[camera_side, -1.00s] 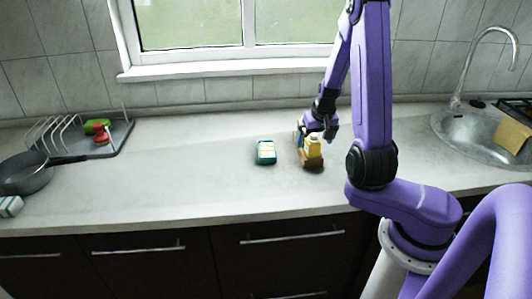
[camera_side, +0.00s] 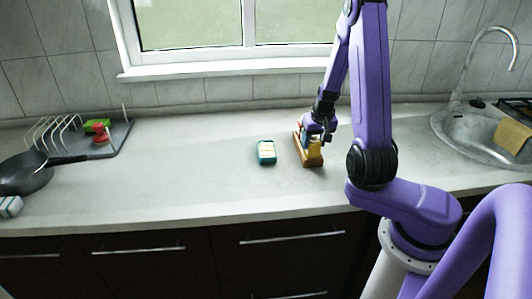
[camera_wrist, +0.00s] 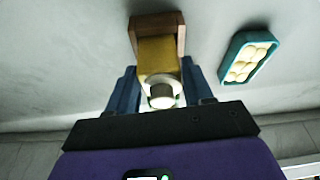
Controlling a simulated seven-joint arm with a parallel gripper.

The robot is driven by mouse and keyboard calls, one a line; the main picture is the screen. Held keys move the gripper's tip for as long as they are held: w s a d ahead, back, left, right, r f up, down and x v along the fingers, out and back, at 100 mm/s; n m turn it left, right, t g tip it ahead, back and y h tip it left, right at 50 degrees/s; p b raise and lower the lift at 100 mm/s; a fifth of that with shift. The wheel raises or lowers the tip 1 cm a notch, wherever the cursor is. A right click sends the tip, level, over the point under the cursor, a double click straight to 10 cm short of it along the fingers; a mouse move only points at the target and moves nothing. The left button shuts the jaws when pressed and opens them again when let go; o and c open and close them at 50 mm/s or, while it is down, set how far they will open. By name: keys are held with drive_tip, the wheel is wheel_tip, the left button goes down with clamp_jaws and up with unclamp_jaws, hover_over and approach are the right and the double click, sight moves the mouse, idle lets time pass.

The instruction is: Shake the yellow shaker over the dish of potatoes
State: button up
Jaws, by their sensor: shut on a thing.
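The yellow shaker (camera_wrist: 158,54) has a pale grey cap and sits between the blue fingers of my gripper (camera_wrist: 159,68) in the wrist view. My gripper is shut on it. In the side view the shaker (camera_side: 315,150) is partly hidden by my gripper (camera_side: 317,139). Its lower end overlaps a brown wooden holder (camera_wrist: 143,24); I cannot tell whether it still rests in it. The teal dish of potatoes (camera_side: 266,161) stands on the counter to the left of the holder. In the wrist view the dish (camera_wrist: 228,66) is at the upper right, with several pale potatoes in it.
The grey counter (camera_side: 190,170) is clear around the dish. A dark pan (camera_side: 25,175) and a dish rack (camera_side: 112,145) with green and red things stand at the far left. The sink (camera_side: 465,135) is at the right. The window wall bounds the back.

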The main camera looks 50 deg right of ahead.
drive_tip(key=shift+r, duration=0.15)
drive_tip(key=shift+r, duration=2.1)
drive_tip(key=shift+r, duration=0.1)
